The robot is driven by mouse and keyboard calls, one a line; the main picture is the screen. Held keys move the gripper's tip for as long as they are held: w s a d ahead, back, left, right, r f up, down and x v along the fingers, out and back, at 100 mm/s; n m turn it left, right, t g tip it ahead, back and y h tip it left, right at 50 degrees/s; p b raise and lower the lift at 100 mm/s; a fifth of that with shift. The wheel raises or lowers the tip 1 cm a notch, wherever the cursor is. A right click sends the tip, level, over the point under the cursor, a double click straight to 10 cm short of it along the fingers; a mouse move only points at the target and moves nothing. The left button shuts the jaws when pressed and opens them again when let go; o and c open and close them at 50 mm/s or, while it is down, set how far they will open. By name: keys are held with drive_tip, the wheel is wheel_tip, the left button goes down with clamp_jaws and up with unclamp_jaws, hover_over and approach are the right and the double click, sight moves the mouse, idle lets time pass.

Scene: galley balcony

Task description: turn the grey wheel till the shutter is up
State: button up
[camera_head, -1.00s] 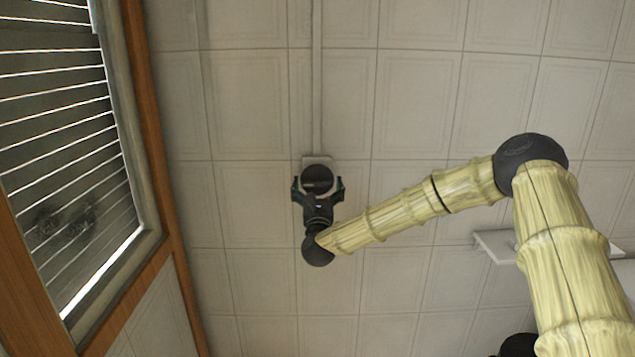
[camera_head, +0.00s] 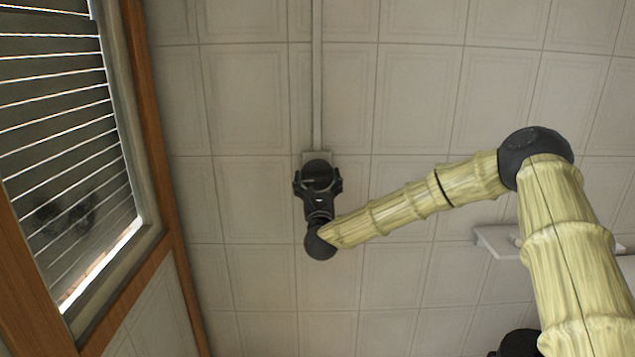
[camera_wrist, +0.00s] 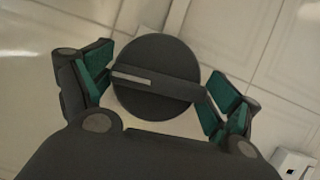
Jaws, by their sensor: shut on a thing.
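The grey wheel (camera_head: 316,167) is a dark round disc on the tiled wall, at the lower end of a vertical strip. In the wrist view the wheel (camera_wrist: 150,55) has a raised bar with a pale stripe across its face. My gripper (camera_head: 318,182) is shut on the wheel, with its green-padded fingers at opposite sides, by the ends of the bar. The slatted shutter (camera_head: 60,130) covers most of the window at the left. A narrow bright gap shows under its lower edge.
An orange-brown wooden frame (camera_head: 150,130) borders the window. A pale shelf (camera_head: 494,243) juts from the wall at the right, below my forearm. A small white box (camera_wrist: 292,163) shows at the lower right in the wrist view. The wall around the wheel is clear.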

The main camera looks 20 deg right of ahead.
drive_tip(key=n+y+b, duration=0.1)
drive_tip(key=n+b, duration=0.1)
drive_tip(key=n, duration=0.1)
drive_tip(key=shift+d+y, duration=0.1)
drive_tip(key=shift+y, duration=0.2)
drive_tip(key=n+y+b, duration=0.1)
drive_tip(key=n, duration=0.1)
drive_tip(key=n+y+b, duration=0.1)
drive_tip(key=n, duration=0.2)
drive_tip(key=shift+r+y, duration=0.1)
drive_tip(key=shift+y, duration=0.2)
drive_tip(key=n, duration=0.2)
drive_tip(key=n+y+b, duration=0.1)
drive_tip(key=shift+r+n+g+y, duration=0.1)
drive_tip(key=shift+n+g+y, duration=0.2)
drive_tip(key=shift+n+g, duration=0.1)
drive_tip(key=n+g+y, duration=0.1)
drive_tip(key=n, duration=0.3)
drive_tip(key=shift+r, duration=0.1)
drive_tip(key=n+g+p, duration=0.2)
drive_tip(key=n, duration=0.3)
drive_tip(key=shift+r+n, duration=0.1)
drive_tip(key=shift+n, duration=0.3)
drive_tip(key=n+g+p, duration=0.1)
drive_tip(key=n+p, duration=0.1)
drive_tip(key=shift+n, duration=0.4)
drive_tip(key=shift+n+g+p, duration=0.45)
drive_tip(key=shift+n+g, duration=0.05)
drive_tip(key=shift+n, duration=0.3)
drive_tip(key=shift+f, duration=0.2)
